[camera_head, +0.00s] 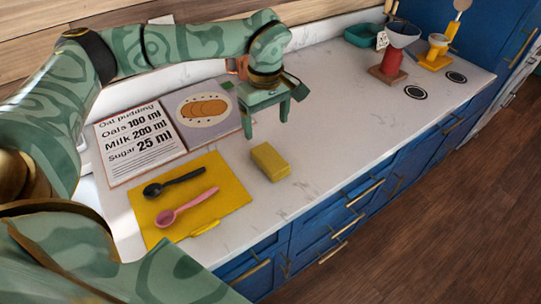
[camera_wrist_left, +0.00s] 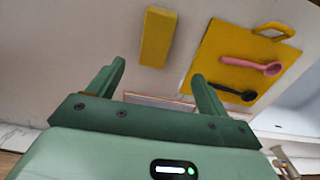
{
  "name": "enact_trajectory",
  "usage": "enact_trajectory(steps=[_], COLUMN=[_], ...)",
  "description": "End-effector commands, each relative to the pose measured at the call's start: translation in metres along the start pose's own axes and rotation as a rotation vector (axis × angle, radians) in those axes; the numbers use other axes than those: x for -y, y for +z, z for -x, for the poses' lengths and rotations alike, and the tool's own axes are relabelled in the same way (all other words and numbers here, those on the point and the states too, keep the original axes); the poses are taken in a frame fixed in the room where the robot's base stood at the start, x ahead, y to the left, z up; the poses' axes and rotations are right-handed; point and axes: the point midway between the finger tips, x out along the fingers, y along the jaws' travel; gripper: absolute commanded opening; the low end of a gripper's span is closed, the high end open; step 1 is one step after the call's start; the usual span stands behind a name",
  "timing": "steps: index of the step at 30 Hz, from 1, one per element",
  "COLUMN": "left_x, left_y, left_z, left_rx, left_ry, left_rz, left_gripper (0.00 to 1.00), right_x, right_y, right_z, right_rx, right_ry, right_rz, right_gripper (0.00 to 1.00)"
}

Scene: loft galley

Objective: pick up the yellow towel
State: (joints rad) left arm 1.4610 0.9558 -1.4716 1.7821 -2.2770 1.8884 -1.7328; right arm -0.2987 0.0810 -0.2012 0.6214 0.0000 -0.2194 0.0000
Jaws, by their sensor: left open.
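The yellow towel (camera_head: 270,161) is a small folded block lying on the white counter, just right of a yellow board. My left gripper (camera_head: 266,116) is open and empty, pointing down above the counter behind the towel, apart from it. In the left wrist view the towel (camera_wrist_left: 158,36) lies beyond the open fingertips (camera_wrist_left: 158,72), roughly centred between them. My right gripper is not in view.
A yellow board (camera_head: 228,195) holds a black spoon (camera_head: 175,182) and a pink spoon (camera_head: 187,205). An open recipe book (camera_head: 140,143) lies behind it. A red-and-white kitchen item (camera_head: 393,62) stands at the far right. Counter right of the towel is clear.

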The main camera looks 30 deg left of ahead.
Motion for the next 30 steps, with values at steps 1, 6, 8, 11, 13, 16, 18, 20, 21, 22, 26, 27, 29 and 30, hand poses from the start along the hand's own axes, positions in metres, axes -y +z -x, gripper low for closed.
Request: enact_trajectory(steps=[1, 6, 8, 11, 13, 16, 18, 20, 21, 22, 26, 27, 29, 30], left_x=[0.001, 0.0, -0.001, -0.001, -0.001, -0.003, -0.005, -0.007, -0.008, -0.008, -0.008, -0.008, -0.008, -0.008], left_y=[0.0, 0.0, 0.0, 0.0, 0.0, 0.001, 0.002, 0.003, 0.003, 0.003, 0.003, 0.003, 0.002, 0.002], left_z=[-0.018, -0.055, -0.063, -0.07, -0.073, -0.082, -0.093, -0.104, -0.111, -0.116, -0.125, -0.125, -0.124, -0.124], left_rx=[0.002, 0.001, 0.001, 0.0, 0.0, 0.001, 0.001, 0.001, 0.002, 0.002, 0.0, 0.0, 0.0, 0.0], left_ry=[-0.006, -0.004, -0.002, 0.0, 0.0, -0.001, -0.001, -0.003, -0.004, -0.003, 0.0, 0.001, 0.001, 0.001], left_rz=[0.0, 0.001, 0.001, 0.001, 0.001, 0.001, 0.001, 0.001, 0.001, 0.001, 0.0, 0.001, 0.0, 0.001], left_gripper=[0.78, 0.78, 0.78, 0.78, 0.78, 0.78, 0.78, 0.78, 0.78, 0.78, 0.78, 0.78, 0.78, 0.78], right_x=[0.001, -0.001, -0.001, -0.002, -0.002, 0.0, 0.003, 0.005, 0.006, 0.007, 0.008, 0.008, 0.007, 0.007], right_y=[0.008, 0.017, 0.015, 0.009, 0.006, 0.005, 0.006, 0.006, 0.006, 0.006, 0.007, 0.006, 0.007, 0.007], right_z=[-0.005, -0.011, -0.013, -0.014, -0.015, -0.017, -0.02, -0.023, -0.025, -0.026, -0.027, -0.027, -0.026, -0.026], right_rx=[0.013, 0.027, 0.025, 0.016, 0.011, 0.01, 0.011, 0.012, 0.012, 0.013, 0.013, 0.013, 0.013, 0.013], right_ry=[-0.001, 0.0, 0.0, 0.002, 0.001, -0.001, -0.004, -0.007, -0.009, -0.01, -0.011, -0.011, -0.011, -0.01], right_rz=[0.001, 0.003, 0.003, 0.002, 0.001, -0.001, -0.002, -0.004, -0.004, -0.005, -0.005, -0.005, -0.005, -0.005], right_gripper=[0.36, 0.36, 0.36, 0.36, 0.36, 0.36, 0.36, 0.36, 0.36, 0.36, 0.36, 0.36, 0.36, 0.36])
